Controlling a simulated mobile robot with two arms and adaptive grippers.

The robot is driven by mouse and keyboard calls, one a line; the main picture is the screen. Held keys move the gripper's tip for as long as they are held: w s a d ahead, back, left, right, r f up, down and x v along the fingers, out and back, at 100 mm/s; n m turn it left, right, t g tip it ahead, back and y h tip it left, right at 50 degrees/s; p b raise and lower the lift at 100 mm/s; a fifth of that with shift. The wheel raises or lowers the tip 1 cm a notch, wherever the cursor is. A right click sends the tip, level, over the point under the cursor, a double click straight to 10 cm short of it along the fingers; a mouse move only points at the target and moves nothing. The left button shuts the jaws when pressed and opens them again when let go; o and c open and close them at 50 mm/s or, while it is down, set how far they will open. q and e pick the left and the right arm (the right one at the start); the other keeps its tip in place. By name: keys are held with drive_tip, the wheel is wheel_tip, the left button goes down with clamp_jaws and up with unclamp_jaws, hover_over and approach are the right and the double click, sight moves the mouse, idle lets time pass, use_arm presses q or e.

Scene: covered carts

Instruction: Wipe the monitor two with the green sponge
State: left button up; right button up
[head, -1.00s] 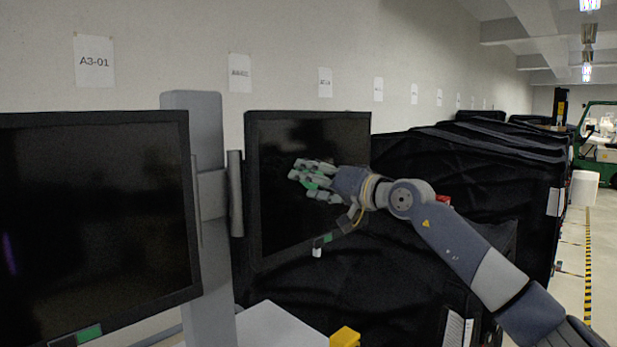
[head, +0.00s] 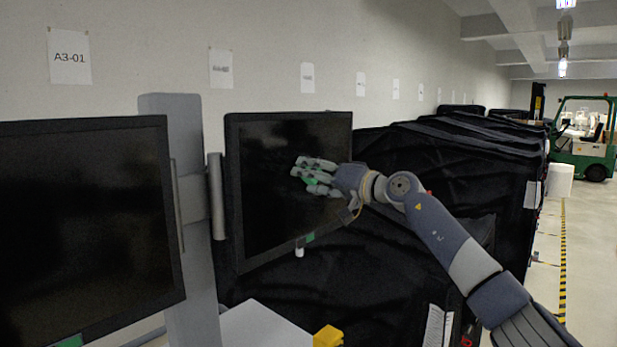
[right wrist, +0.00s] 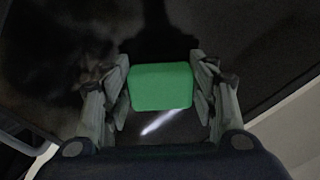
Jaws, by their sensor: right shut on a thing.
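My right gripper (head: 314,178) is shut on the green sponge (right wrist: 161,86), which sits between its fingers. In the head view only a little of the green sponge (head: 313,182) shows. The gripper is in front of the right half of the right-hand monitor (head: 270,205), a dark screen with a small green label at its bottom edge. Cloudy patches show on the dark surface in the right wrist view. I cannot tell whether the sponge touches the screen. A second dark monitor (head: 85,225) is nearer on the left. My left gripper is not in view.
A grey post (head: 185,240) stands between the monitors. A white surface (head: 262,328) and a yellow object (head: 328,337) are below. Black-covered carts (head: 450,165) line the wall, and a green forklift (head: 590,150) stands far right. The floor at right is open.

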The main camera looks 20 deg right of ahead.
drive_tip(key=shift+f, duration=0.15)
drive_tip(key=shift+s+d+f+b, duration=0.35)
drive_tip(key=shift+s+d+b, duration=0.35)
drive_tip(key=shift+b, duration=0.45)
drive_tip(key=shift+r+b+v, duration=0.15)
drive_tip(key=shift+b+v, duration=0.3)
drive_tip(key=shift+v, duration=0.4)
drive_tip(key=shift+r+b+v, duration=0.1)
drive_tip(key=shift+b+v, duration=0.3)
drive_tip(key=shift+v, duration=0.5)
drive_tip(key=shift+s, duration=0.15)
drive_tip(key=b+v, duration=0.2)
drive_tip(key=v, duration=0.1)
